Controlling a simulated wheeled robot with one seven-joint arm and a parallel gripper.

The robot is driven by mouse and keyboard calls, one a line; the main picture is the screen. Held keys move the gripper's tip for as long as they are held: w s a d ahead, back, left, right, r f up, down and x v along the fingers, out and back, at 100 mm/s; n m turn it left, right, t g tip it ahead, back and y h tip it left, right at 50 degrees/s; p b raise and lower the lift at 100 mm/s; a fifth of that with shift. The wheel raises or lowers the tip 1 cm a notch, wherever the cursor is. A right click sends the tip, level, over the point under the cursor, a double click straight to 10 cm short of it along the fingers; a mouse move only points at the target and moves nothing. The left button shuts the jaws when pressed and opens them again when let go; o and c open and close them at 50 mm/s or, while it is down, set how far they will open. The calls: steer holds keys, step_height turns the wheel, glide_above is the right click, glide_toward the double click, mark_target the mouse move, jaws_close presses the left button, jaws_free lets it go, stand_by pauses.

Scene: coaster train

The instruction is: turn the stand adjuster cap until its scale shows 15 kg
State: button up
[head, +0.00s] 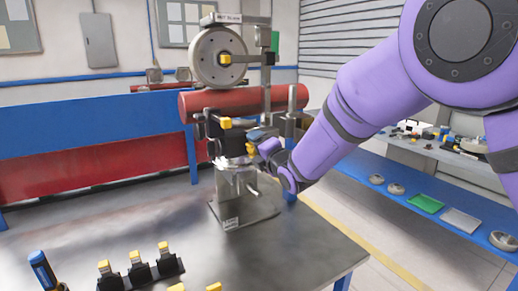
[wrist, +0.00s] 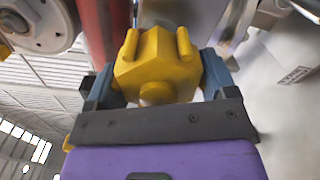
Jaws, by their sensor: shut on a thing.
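The stand (head: 228,185) is a grey metal fixture on the table, carrying a red cylinder (head: 240,101) and a round grey wheel (head: 217,57). A yellow faceted cap (wrist: 155,68) with two prongs and a round knob fills the middle of the wrist view, and I take it to be the adjuster cap. My gripper (head: 264,144) reaches the stand from the right, below the red cylinder. Its blue fingers are shut on the cap, one on each side. In the head view the gripper mostly hides the cap. No scale reading is legible in either view.
The metal table (head: 120,221) is clear around the stand base. A blue shelf (head: 440,213) with a green tray (head: 425,203) runs along the right.

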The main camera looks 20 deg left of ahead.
steer(key=n, duration=0.5)
steer(key=shift+f+n, duration=0.2)
steer(key=shift+n, duration=0.1)
steer(key=shift+w+d+n, duration=0.1)
steer(key=shift+d+n, duration=0.05)
steer(key=shift+n, duration=1.75)
steer(key=o, duration=0.9)
steer(key=shift+c, duration=0.2)
steer(key=v, duration=1)
steer(key=shift+s+d, duration=0.25)
steer(key=shift+d, duration=0.05)
